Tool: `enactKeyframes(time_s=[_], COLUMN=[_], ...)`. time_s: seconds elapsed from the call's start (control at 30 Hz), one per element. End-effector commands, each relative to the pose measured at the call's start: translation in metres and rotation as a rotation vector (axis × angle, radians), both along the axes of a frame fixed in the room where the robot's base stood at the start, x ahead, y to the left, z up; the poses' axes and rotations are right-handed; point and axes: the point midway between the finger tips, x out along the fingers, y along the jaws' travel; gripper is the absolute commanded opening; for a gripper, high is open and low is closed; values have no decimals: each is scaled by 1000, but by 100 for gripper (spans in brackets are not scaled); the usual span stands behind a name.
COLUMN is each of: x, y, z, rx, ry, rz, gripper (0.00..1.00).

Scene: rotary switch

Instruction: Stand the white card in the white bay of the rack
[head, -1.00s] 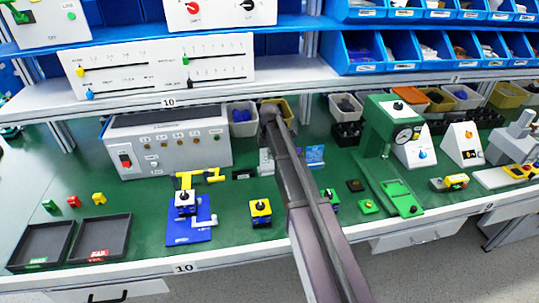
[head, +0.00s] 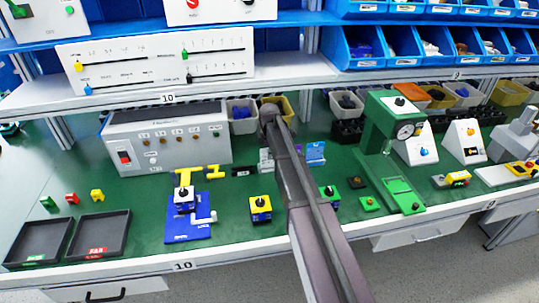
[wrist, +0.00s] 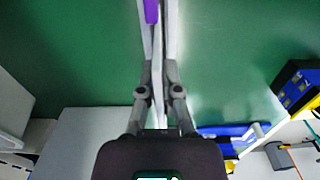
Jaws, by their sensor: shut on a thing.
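My gripper (wrist: 158,70) is shut on a thin white piece (wrist: 173,25) in the wrist view. It is seen edge-on and looks like the white card, though its face does not show. A purple strip (wrist: 152,11) shows beside it at the top edge. The green bench top lies below. In the head view my arm hides the gripper and what it holds. A pale upright thing (head: 265,160) and a blue piece (head: 315,152) show on either side of my arm. I cannot tell whether they belong to the rack, and no white bay can be made out.
A blue fixture (head: 187,225) with a white lever and a yellow box (head: 260,208) stand left of my arm. A green press (head: 378,140) stands to the right. A grey control box (head: 165,140) is at the back left. Dark trays (head: 102,232) lie at the front left.

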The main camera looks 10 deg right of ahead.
Motion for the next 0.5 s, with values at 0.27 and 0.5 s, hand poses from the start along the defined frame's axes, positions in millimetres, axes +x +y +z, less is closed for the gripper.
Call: enactKeyframes(time_s=[0.27, 0.5], x=[0, 0], y=[0, 0], z=[-2, -2], rx=[0, 0], ry=[0, 0], rz=[0, 0], gripper=[49, 49])
